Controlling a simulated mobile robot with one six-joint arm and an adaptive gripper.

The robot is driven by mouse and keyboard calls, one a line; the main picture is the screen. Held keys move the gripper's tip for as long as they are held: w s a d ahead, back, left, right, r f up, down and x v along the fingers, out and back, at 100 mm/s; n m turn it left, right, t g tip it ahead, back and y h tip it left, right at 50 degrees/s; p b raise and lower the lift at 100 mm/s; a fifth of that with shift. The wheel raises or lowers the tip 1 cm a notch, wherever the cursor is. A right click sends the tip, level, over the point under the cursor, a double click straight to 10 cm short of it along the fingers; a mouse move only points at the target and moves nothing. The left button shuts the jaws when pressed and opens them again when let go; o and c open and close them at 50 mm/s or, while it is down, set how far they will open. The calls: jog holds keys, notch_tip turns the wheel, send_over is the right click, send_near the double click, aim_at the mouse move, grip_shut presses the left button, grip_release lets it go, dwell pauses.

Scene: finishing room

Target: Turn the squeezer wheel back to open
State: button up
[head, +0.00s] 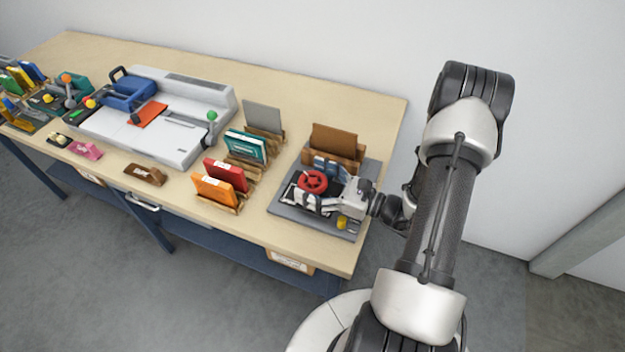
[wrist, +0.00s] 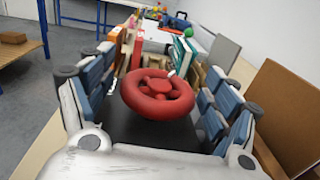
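The squeezer wheel (head: 313,182) is red with spokes and sits on the squeezer (head: 288,212), a grey-based device at the right end of the workbench. In the wrist view the wheel (wrist: 157,94) lies between the two blue-padded fingers of my gripper (wrist: 155,105). The fingers are spread wide, with a visible gap on each side of the wheel. In the head view my gripper (head: 318,185) reaches in from the right at wheel height. The part of the squeezer under the wheel is mostly hidden.
A brown board in a wooden holder (head: 335,142) stands just behind the squeezer. Red (head: 226,174) and orange (head: 213,189) books stand in racks to its left. A white cutting machine (head: 175,140) is farther left. A yellow knob (head: 342,222) sits at the squeezer's front right.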

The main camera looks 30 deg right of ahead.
jog(key=c, duration=1)
jog(key=shift+c, duration=0.2)
jog(key=shift+y, duration=0.3)
jog(key=n+g+y, duration=0.3)
jog(key=shift+f+n+g, duration=0.1)
jog(key=shift+n+g, duration=0.2)
jog(key=shift+n+g+y+b, duration=0.45)
jog(key=shift+n+g+y, duration=0.8)
jog(key=shift+g, duration=0.55)
jog(key=o, duration=1.1)
